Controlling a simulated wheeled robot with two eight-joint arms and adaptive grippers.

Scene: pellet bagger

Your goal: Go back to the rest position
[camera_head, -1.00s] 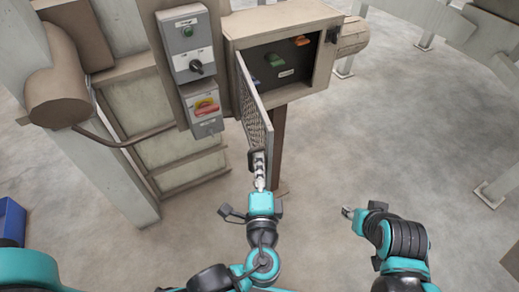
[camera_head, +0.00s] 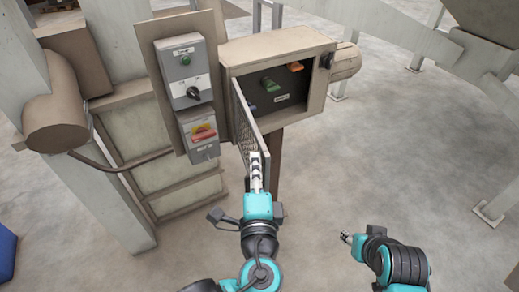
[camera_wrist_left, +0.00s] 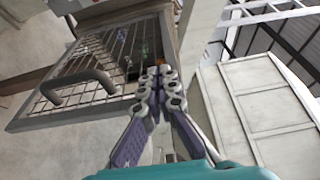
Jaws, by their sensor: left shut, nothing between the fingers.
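My left gripper (camera_head: 255,158) is shut and empty, in front of the lower end of the open mesh door in the head view. In the left wrist view its closed fingertips (camera_wrist_left: 160,75) overlap the door's edge; I cannot tell whether they touch it. The mesh door (camera_head: 245,118) stands swung open from the beige cabinet (camera_head: 320,95). Its dark handle (camera_wrist_left: 75,88) lies left of the gripper in the left wrist view, apart from the fingers. My right gripper (camera_head: 346,238) is at lower right over the floor, too small to judge its jaws.
A grey control box (camera_head: 190,75) with a green button and black knob stands left of the cabinet. A red and yellow switch box (camera_head: 202,133) is below it. A blue bin (camera_head: 6,252) is at the left edge. Clear floor (camera_head: 390,150) lies to the right.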

